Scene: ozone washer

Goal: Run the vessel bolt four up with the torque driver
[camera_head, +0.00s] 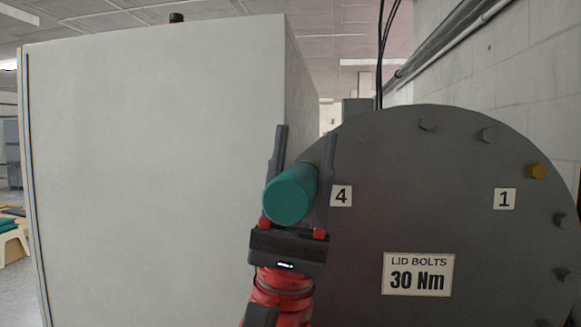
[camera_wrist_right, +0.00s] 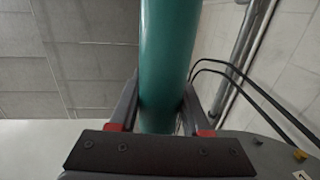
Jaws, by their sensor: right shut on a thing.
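My right gripper (camera_head: 302,180) is shut on a teal cylindrical torque driver (camera_head: 289,196). In the right wrist view the teal body (camera_wrist_right: 168,60) stands between the two fingers. In the head view the driver points away from me toward the grey round vessel lid (camera_head: 430,220), at its left edge by the label 4 (camera_head: 341,196). The driver's far tip and bolt four are hidden behind the driver and gripper, so I cannot tell whether they touch. My left gripper is not in view.
A large pale cabinet (camera_head: 150,170) fills the left. The lid carries several dark bolts, one yellow bolt (camera_head: 537,171) near the label 1 (camera_head: 504,199), and a "LID BOLTS 30 Nm" sign (camera_head: 418,274). A block wall (camera_head: 530,70) with pipes stands behind at right.

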